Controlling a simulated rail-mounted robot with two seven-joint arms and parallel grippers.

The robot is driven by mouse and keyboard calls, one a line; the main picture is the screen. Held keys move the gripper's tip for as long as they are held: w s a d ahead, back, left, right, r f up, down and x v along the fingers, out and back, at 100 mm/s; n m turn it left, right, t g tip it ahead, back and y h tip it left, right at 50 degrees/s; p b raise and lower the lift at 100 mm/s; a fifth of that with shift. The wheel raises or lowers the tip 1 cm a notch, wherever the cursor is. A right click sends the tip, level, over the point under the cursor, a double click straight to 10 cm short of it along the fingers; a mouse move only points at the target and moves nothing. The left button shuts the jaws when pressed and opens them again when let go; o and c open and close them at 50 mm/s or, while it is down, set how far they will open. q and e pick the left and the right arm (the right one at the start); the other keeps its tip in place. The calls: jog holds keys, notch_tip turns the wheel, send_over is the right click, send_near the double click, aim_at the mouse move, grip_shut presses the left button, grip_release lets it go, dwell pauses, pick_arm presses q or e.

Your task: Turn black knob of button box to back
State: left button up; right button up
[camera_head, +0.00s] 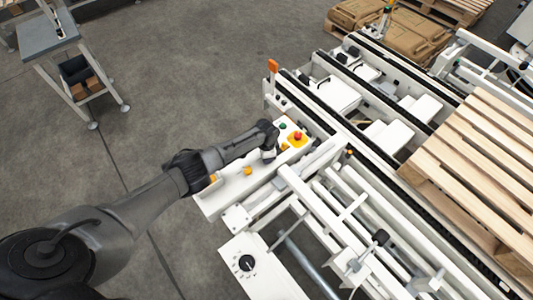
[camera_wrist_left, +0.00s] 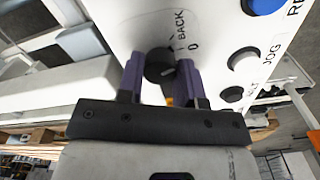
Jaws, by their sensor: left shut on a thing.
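The white button box (camera_head: 230,198) lies at the middle of the head view. It carries a red mushroom button on yellow (camera_head: 297,136), a green button (camera_head: 282,126) and yellow buttons. My left gripper (camera_head: 268,146) is down at the box, and its arm hides part of the panel. In the left wrist view, the black knob (camera_wrist_left: 159,66) sits between the two purple fingers of my left gripper (camera_wrist_left: 160,72), which is shut on it. "BACK" and "0" are printed beside the knob. Its exact pointing direction is unclear. My right gripper is not in view.
A second white box with a black dial (camera_head: 246,262) stands nearer. Conveyor rails and a wooden pallet (camera_head: 480,150) fill the right; open floor lies left.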

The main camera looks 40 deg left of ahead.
pick_arm(q)
jog(key=shift+r+n+p, duration=0.1)
jog(key=shift+n+p, duration=0.65)
jog(key=shift+n, duration=1.55)
jog(key=o, duration=0.9)
jog(key=shift+o, duration=0.2)
jog(key=shift+r+p, duration=0.3)
jog(key=shift+r, duration=0.05)
notch_tip(320, 180, up, 13)
jog(key=p, duration=0.4)
